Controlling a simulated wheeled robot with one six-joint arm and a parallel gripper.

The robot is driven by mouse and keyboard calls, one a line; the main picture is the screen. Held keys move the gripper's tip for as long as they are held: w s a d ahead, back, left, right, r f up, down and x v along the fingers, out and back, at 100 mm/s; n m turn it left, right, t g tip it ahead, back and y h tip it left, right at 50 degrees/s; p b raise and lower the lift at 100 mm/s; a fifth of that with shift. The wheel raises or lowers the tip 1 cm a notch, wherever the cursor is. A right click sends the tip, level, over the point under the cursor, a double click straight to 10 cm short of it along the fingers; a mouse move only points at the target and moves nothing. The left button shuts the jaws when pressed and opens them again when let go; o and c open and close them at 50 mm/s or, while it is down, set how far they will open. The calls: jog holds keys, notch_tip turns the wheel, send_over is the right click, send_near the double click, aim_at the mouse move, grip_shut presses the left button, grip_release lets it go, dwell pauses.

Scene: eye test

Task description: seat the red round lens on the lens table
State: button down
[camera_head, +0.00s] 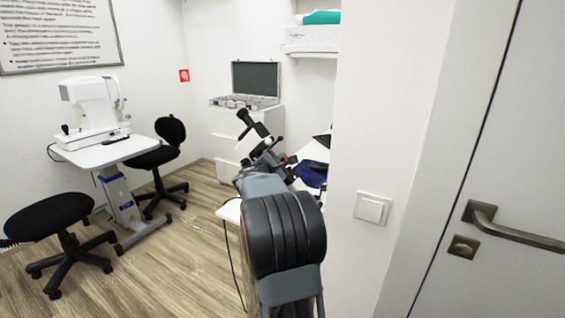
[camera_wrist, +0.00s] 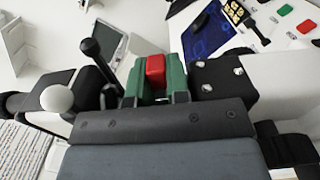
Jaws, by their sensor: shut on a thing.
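My gripper (camera_wrist: 156,82) shows in the wrist view as two green fingers, shut on a red thing (camera_wrist: 155,68). The red thing looks blocky from here, and I cannot tell whether it is round. In the head view my arm covers the working spot, so the held thing is not clear there. A white table top (camera_wrist: 185,14) lies beyond the gripper in the wrist view. A small red piece (camera_wrist: 305,26) and a green piece (camera_wrist: 284,10) lie on it at the upper right. I cannot tell whether this is the lens table.
A dark blue mat (camera_wrist: 207,33) lies on the white top, beside a black-handled thing with yellow squares (camera_wrist: 236,13). A black lever (camera_wrist: 101,68) and a white ball (camera_wrist: 57,98) stand left of the gripper. In the head view a white wall (camera_head: 385,120) bounds my right; stools stand left.

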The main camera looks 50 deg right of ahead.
jog(key=shift+w+a+f+b, duration=0.1)
jog(key=shift+w+f+b, duration=0.05)
jog(key=shift+f+b, duration=0.5)
dwell(0.7)
jog(key=c, duration=1)
grip_release()
jog(key=shift+f, duration=0.15)
jog(key=shift+a, duration=0.15)
jog(key=v, duration=0.9)
jog(key=r+v, duration=0.1)
jog(key=v, duration=0.3)
jog(key=shift+a+r, duration=0.1)
jog(key=shift+a, duration=0.15)
